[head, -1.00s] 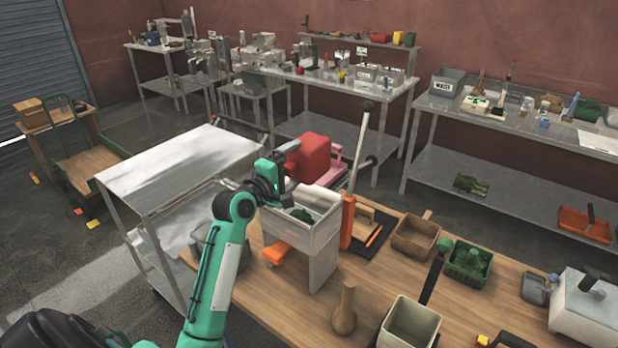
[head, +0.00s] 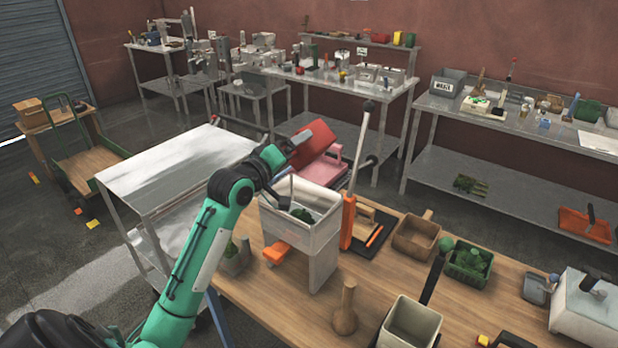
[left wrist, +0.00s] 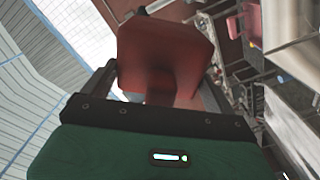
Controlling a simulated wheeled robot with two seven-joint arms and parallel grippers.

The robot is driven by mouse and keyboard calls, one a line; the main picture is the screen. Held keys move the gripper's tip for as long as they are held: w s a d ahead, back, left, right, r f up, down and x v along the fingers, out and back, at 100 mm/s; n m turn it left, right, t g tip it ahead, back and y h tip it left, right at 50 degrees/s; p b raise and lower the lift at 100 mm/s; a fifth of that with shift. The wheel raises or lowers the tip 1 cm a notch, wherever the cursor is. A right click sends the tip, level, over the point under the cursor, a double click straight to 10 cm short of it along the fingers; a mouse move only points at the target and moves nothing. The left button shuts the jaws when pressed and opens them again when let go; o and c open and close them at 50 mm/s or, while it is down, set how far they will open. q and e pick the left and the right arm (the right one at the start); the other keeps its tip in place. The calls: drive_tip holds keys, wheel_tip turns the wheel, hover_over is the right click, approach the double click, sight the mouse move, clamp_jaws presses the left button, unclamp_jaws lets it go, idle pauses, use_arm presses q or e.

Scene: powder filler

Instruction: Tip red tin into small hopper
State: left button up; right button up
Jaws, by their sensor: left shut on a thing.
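The red tin (head: 313,143) is tilted in the head view, above and behind the small hopper. My left gripper (head: 290,148) is shut on it. In the left wrist view the red tin (left wrist: 166,55) sits between the two fingers of my left gripper (left wrist: 160,88). The tin's opening and contents are hidden. My right gripper is not in view.
A pink machine (head: 320,170) stands behind the hopper. An upright lever (head: 357,150) with an orange base rises just right of it. A wooden box (head: 414,238), a green basket (head: 468,262) and a cream bin (head: 408,328) stand on the table (head: 280,300).

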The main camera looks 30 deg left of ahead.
use_arm(q)
drive_tip(key=m, duration=0.1)
drive_tip(key=r+m, duration=0.1)
drive_tip(key=m, duration=0.2)
drive_tip(key=shift+r+m, duration=0.25)
drive_tip(key=shift+m, duration=0.15)
drive_tip(key=m, duration=0.2)
drive_tip(key=r+m, duration=0.1)
drive_tip(key=m, duration=0.2)
drive_tip(key=shift+r+m, duration=0.25)
drive_tip(key=shift+m, duration=0.15)
